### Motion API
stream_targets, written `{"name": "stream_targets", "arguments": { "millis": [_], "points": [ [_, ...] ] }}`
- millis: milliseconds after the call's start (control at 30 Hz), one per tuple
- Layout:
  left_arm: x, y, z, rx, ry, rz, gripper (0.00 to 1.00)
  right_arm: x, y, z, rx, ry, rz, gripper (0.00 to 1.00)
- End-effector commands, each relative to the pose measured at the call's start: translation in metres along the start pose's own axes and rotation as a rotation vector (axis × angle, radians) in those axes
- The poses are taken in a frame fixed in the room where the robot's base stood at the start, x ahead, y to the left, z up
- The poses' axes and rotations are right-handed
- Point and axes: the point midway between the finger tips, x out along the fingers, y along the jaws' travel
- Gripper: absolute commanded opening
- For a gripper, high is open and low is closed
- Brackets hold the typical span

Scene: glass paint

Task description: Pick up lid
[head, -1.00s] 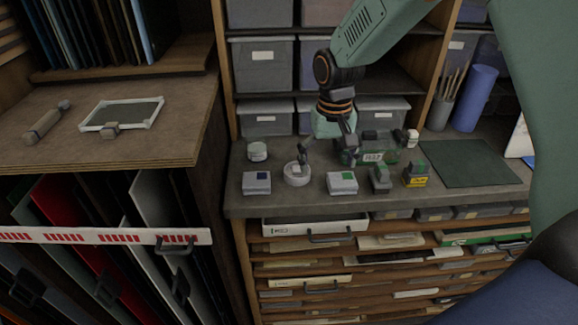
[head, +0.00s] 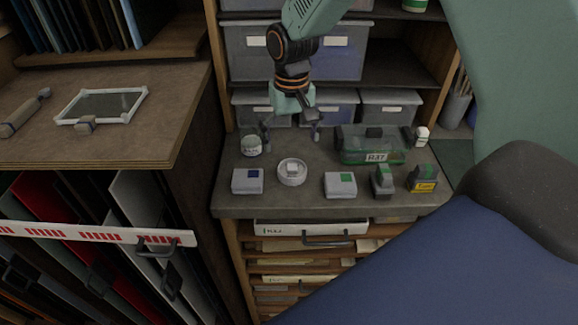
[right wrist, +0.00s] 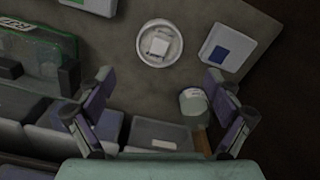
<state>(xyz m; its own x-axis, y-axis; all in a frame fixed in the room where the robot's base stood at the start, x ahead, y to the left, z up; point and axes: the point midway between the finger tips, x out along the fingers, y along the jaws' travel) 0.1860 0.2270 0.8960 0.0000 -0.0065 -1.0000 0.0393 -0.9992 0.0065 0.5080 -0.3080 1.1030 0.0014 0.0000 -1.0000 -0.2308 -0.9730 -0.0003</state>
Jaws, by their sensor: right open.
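A round white lid-like piece (head: 292,180) with a small pale block in its middle lies flat on the grey bench top. It also shows in the right wrist view (right wrist: 145,50), top centre. A small jar (head: 251,146) with a pale label stands behind it to the left. My right gripper (head: 292,130) is open and empty, behind and above the round piece, with its fingers pointing down. In the right wrist view its open fingers (right wrist: 158,77) spread apart, the round piece beyond their tips, the jar (right wrist: 194,104) near the right finger. My left gripper is not in view.
White boxes with blue (head: 247,181) and green (head: 341,185) patches flank the round piece. A green clear case (head: 352,150) stands behind right. Small stamp-like items (head: 382,182) and a yellow-labelled one (head: 422,180) sit at right. Grey bins (head: 388,108) line the back.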

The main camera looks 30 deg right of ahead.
Motion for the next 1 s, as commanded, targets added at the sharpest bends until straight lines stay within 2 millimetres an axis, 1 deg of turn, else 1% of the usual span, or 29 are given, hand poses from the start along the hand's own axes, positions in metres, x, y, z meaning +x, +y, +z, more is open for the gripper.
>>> {"name": "stream_targets", "arguments": {
  "millis": [267,467,600,700,900,1000],
  "points": [
    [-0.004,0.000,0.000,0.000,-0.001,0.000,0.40,0.029,0.001,0.005,0.007,-0.005,0.000,0.91],
    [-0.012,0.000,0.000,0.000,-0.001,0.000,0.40,0.056,0.003,0.009,0.006,-0.006,0.001,0.91],
    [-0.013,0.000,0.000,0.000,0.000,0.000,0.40,0.072,0.003,0.007,0.004,-0.002,0.000,0.91],
    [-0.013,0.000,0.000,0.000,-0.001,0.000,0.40,0.076,0.003,0.006,0.003,-0.001,0.000,0.91],
    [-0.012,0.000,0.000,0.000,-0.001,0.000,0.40,0.076,0.004,0.005,0.002,-0.001,0.000,0.91],
    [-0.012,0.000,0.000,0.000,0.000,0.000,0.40,0.076,0.004,0.005,0.002,-0.001,0.000,0.83]
  ]
}}
